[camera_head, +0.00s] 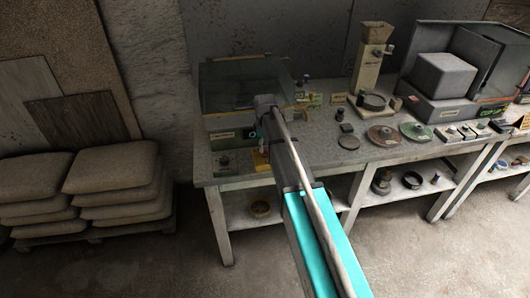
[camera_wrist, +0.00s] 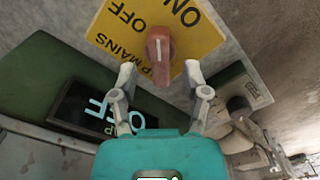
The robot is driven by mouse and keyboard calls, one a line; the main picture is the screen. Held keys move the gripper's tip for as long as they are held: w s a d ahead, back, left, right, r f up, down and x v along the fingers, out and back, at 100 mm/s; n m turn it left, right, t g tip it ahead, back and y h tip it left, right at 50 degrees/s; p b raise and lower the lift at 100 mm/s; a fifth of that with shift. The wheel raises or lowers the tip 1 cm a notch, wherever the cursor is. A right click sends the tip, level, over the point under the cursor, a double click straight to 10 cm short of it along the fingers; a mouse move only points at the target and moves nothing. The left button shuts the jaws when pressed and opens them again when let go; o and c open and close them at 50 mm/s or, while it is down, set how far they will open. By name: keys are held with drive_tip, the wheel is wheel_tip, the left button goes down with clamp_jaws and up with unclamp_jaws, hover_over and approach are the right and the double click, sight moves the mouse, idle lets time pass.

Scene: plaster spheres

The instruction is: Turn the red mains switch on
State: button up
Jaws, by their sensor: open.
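In the wrist view, the red mains switch (camera_wrist: 160,50) is a reddish-brown rotary knob with a pale mark on its face. It sits on a yellow plate (camera_wrist: 206,38) lettered ON, OFF and MAINS, seen upside down. My gripper (camera_wrist: 160,70) is open. Its two grey fingertips stand left and right of the knob, with a gap on each side. I cannot tell how deep the knob reaches between them. A dark display (camera_wrist: 88,112) shows OFF in pale blue letters. In the head view, my arm hides most of this area; a small yellow patch (camera_head: 261,158) shows beside it.
The grey workbench (camera_head: 330,158) carries a glass-sided cabinet (camera_head: 228,88), a beige column device (camera_head: 369,62), several discs (camera_head: 382,136) and a large grey machine (camera_head: 444,74). Stacked sacks (camera_head: 112,168) lie at the left. The floor before the bench is clear.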

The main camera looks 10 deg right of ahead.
drive_tip(key=shift+f+b, duration=0.45)
drive_tip(key=shift+f, duration=0.25)
clamp_jaws()
